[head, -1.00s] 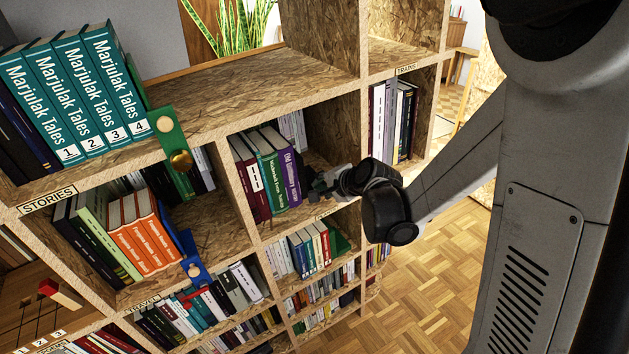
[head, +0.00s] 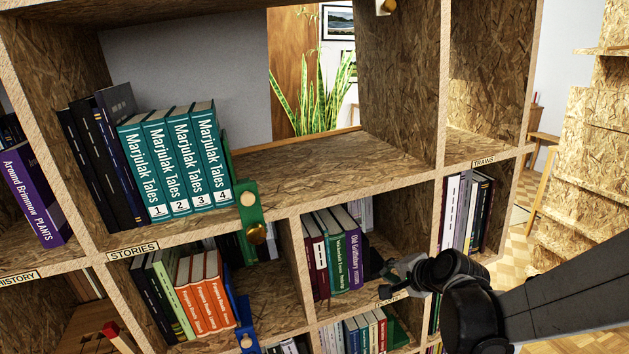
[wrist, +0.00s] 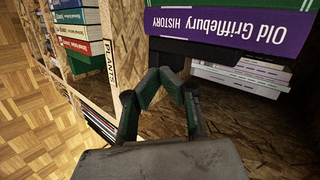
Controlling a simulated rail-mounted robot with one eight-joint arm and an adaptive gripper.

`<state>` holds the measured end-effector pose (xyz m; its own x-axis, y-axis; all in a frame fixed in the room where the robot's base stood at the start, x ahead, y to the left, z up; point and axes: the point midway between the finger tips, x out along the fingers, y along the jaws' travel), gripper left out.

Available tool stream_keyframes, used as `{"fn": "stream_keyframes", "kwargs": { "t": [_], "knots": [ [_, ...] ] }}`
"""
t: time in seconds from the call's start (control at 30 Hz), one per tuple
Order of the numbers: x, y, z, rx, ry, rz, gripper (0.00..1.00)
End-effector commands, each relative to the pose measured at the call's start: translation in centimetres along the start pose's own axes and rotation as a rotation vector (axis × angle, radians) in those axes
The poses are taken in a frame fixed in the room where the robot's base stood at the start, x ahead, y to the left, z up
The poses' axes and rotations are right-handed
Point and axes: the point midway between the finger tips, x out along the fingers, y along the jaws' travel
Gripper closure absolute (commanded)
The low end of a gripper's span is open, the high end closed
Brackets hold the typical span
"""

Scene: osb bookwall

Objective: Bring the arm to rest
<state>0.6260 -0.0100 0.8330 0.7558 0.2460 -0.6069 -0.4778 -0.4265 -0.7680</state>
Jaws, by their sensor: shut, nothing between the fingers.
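My gripper (head: 392,278) is at the front of the middle cubby, just right of a purple book, "Old Grifflebury HISTORY" (head: 354,262). In the wrist view my gripper (wrist: 174,74) is shut and empty, its fingertips close under the purple book (wrist: 225,28). I cannot tell whether they touch it. My arm (head: 570,295) reaches in from the lower right of the head view.
The board bookcase surrounds the gripper, with an upright divider (head: 424,215) to the right. Four teal Marjulak Tales books (head: 175,160) stand on the upper shelf by a green bookend (head: 248,205). A plant (head: 318,95) is behind. Parquet floor (wrist: 30,110) lies open in front.

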Motion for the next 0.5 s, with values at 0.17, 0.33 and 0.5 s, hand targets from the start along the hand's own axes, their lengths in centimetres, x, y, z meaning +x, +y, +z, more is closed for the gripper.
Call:
{"fn": "stream_keyframes", "kwargs": {
  "t": [0.17, 0.33, 0.5],
  "knots": [
    [-4.8, -1.9, 1.5, -0.159, -0.009, 0.054, 1.00],
    [-8.9, -2.9, 3.0, -0.309, -0.019, 0.106, 1.00],
    [-13.1, -3.3, 4.4, -0.459, -0.031, 0.158, 1.00]
  ]
}}
